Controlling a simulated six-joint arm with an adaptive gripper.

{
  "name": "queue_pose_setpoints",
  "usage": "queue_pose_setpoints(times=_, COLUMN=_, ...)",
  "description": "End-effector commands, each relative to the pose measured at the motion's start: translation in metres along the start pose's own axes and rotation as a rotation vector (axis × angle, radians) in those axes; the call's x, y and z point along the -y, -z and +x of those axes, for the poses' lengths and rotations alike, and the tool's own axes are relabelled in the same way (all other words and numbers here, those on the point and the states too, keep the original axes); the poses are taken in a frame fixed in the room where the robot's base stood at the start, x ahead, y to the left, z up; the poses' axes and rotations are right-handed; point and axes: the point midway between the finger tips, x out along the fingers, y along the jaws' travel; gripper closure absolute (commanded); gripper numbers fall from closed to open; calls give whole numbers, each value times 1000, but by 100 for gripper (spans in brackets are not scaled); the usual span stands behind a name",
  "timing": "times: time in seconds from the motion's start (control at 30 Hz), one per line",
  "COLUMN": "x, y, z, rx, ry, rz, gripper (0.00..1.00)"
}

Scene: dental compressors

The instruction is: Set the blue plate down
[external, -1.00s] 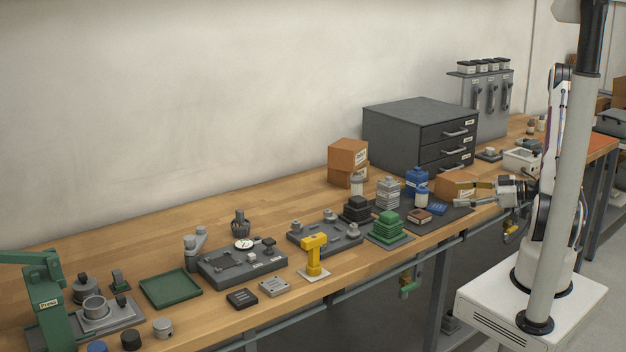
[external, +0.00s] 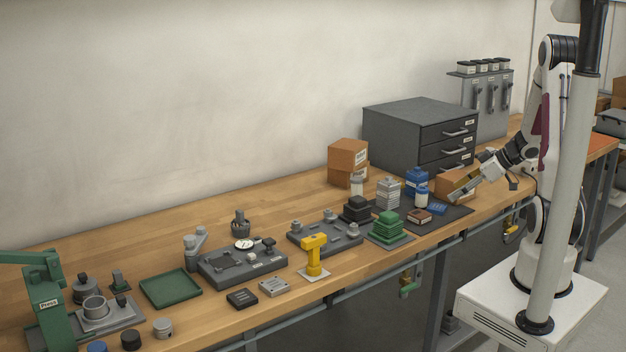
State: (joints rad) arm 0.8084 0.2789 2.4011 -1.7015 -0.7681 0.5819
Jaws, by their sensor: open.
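A blue plate (external: 438,208), small and flat, lies on the dark mat (external: 458,215) beside a brown block (external: 419,216). My gripper (external: 456,194) is open, tilted down to the left, and appears just right of and above the blue plate. Nothing shows between its fingers. It overlaps the cardboard box behind it in the picture, and I cannot tell the exact gap to the plate or the box.
A blue canister (external: 417,181) and a blue-capped white bottle (external: 421,197) stand left of my gripper. A cardboard box (external: 449,182) is close behind. A green stack (external: 388,228) and a grey stack (external: 388,194) stand further left. A drawer cabinet (external: 400,135) stands at the back.

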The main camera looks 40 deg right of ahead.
Motion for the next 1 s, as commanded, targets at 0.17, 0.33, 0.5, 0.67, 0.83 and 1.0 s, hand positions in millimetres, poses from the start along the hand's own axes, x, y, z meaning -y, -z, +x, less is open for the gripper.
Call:
queue_pose_setpoints(times=0.17, x=-6, y=-9, z=0, rx=33, ry=-22, rz=76, gripper=42)
queue_pose_setpoints(times=0.33, x=-6, y=-10, z=0, rx=34, ry=-23, rz=93, gripper=42)
queue_pose_setpoints(times=0.5, x=-6, y=-10, z=0, rx=33, ry=-23, rz=93, gripper=42)
queue_pose_setpoints(times=0.67, x=-6, y=-10, z=2, rx=33, ry=-21, rz=92, gripper=42)
queue_pose_setpoints(times=0.83, x=-6, y=-10, z=11, rx=33, ry=-21, rz=91, gripper=42)
queue_pose_setpoints(times=1.0, x=-6, y=-10, z=22, rx=33, ry=-21, rz=92, gripper=42)
